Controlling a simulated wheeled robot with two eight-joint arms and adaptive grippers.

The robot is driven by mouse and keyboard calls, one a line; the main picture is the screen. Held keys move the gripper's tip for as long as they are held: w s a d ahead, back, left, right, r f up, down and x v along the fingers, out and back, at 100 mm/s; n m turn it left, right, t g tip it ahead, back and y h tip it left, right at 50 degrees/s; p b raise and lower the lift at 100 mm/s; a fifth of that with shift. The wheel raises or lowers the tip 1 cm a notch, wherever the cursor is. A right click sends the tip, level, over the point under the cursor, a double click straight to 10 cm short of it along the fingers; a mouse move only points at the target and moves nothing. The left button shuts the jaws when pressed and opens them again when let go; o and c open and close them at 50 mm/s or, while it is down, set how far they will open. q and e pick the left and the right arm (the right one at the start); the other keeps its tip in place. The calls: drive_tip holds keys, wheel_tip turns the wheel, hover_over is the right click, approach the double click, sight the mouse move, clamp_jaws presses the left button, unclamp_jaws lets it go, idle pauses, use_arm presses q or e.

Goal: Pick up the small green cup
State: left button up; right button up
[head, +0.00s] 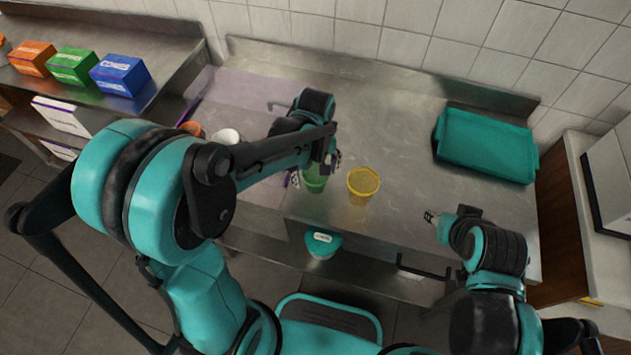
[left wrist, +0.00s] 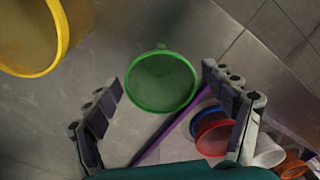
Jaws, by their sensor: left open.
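The small green cup (head: 314,182) stands on the steel counter, partly hidden behind my left gripper in the head view. In the left wrist view the green cup (left wrist: 160,82) shows its open rim, just beyond and between the fingertips. My left gripper (left wrist: 163,98) is open and empty, with one finger on each side of the cup's line. It also shows in the head view (head: 315,170), close above the cup. My right gripper (head: 434,217) is over the right part of the counter, away from the cup; its finger opening is too small to tell.
A yellow cup (head: 363,185) stands just right of the green cup. Blue (left wrist: 208,120) and red (left wrist: 213,138) round items and a white cup (head: 227,137) lie to the other side. A teal container (head: 485,145) sits at the back right. The counter between is clear.

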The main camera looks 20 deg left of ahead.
use_arm(q)
drive_tip(key=c, duration=0.9)
drive_tip(key=shift+r, duration=0.15)
drive_tip(key=shift+c, duration=0.2)
